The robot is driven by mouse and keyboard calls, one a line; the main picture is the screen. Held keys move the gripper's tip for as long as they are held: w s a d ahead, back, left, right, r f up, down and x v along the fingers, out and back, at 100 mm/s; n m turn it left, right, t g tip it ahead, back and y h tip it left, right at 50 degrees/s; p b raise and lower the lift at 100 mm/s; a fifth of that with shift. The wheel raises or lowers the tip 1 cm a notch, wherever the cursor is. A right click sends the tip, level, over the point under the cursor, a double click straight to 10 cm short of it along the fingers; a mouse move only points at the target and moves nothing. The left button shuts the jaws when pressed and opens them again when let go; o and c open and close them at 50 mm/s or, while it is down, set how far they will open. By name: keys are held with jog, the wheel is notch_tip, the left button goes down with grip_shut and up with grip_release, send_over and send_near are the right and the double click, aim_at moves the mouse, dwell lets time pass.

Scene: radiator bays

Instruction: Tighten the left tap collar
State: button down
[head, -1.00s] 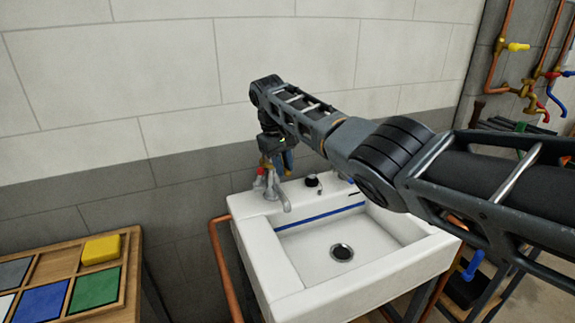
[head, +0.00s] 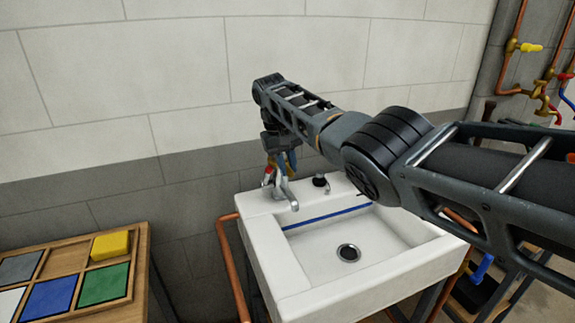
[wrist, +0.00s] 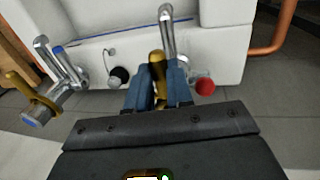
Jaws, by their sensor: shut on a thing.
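The left tap (head: 281,187) is chrome with a red mark (head: 267,172) and stands at the sink's back left corner in the head view. My gripper (head: 280,162) points down over it with blue fingers. In the wrist view my gripper (wrist: 157,82) is shut on the brass collar (wrist: 157,62), whose top shows between the fingers. The tap's chrome spout (wrist: 166,25) runs away behind it, and the red mark (wrist: 204,86) lies right of the fingers. The collar's lower part is hidden by the fingers.
The white sink (head: 270,265) stands against the wall. A black plug (head: 320,180) sits on its rim. The wrist view shows the other tap (wrist: 60,60) with a brass part (wrist: 30,95). A wooden tray (head: 140,262) with coloured blocks is at left, and copper pipes (head: 228,250) run beside the sink.

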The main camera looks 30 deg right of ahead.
jog(key=shift+a, duration=0.1)
jog(key=c, duration=1)
grip_release()
jog(key=shift+w+a+r+b, duration=0.15)
jog(key=shift+a+r, duration=0.1)
jog(key=shift+r, duration=1.05)
jog(key=shift+s+a+r+b, duration=0.1)
jog(key=shift+a+r, duration=0.15)
jog(key=shift+r, duration=1)
jog(key=shift+w+a+r+b, duration=0.15)
jog(key=shift+a+r, duration=0.1)
jog(key=shift+r, duration=1.05)
